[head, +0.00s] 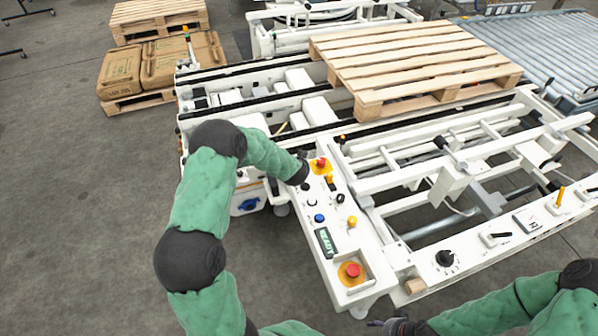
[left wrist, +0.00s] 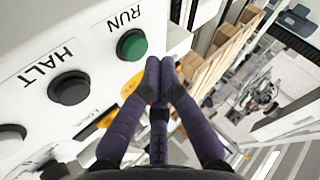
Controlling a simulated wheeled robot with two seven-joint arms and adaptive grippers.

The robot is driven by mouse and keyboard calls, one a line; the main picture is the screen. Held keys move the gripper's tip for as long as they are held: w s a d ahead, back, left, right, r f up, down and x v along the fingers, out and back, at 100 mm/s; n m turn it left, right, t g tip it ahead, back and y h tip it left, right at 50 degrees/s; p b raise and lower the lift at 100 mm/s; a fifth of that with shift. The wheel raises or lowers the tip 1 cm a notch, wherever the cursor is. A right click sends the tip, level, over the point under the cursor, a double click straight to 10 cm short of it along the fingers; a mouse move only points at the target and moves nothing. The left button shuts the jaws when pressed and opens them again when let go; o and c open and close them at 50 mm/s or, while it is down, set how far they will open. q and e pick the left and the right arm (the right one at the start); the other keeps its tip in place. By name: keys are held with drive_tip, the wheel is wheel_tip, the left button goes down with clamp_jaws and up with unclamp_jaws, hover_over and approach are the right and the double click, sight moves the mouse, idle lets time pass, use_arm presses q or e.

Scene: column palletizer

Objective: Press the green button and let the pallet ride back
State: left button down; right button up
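The green button (left wrist: 132,45), marked RUN, sits on the white control panel (head: 340,215) in the left wrist view. My left gripper (left wrist: 166,66) has its dark fingers together and empty, with the tips just beside the green button; contact cannot be made out. In the head view the left gripper (head: 300,174) is at the panel's far end and the green button cannot be made out there. A black HALT button (left wrist: 69,88) is nearby. The wooden pallet (head: 410,58) lies flat on the machine. My right gripper (head: 398,326) is at the bottom edge, partly cut off.
The panel carries red mushroom buttons (head: 352,270) on yellow bases and a display (head: 326,242) reading READY. White frame rails (head: 440,180) lie right of it. A roller conveyor (head: 540,50) is at the far right. Sacks (head: 160,65) on a pallet stand back left.

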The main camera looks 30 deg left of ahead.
idle(0.7)
use_arm(q)
drive_tip(key=shift+f, duration=0.4)
